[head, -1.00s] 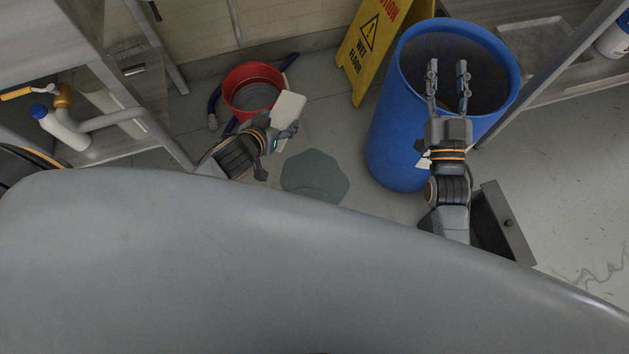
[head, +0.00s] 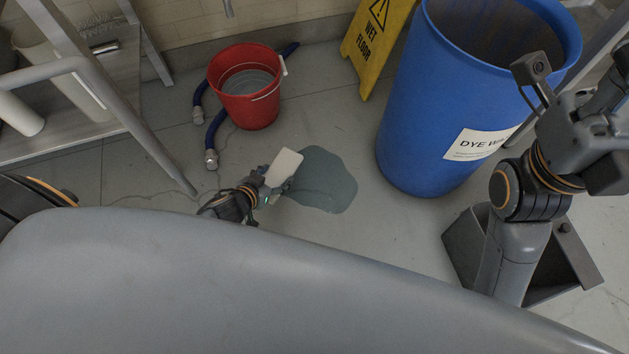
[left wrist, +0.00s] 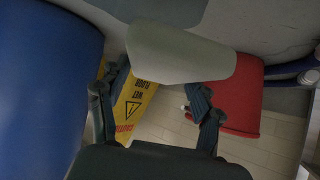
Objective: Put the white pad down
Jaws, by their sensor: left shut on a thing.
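The white pad (head: 284,166) is held in my left gripper (head: 273,187), low in the middle of the head view, at the left edge of a dark puddle (head: 321,181) as seen from above. In the left wrist view the white pad (left wrist: 178,53) spans the front of my left gripper (left wrist: 155,100); I cannot tell whether it touches the floor. My right arm is at the right, in front of the blue barrel; its fingers do not show clearly.
A red bucket (head: 246,104) with blue hoses (head: 213,133) stands behind to the left. A yellow wet-floor sign (head: 374,45) and a blue barrel (head: 420,120) stand at the back right. A metal rack (head: 115,105) is at the left.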

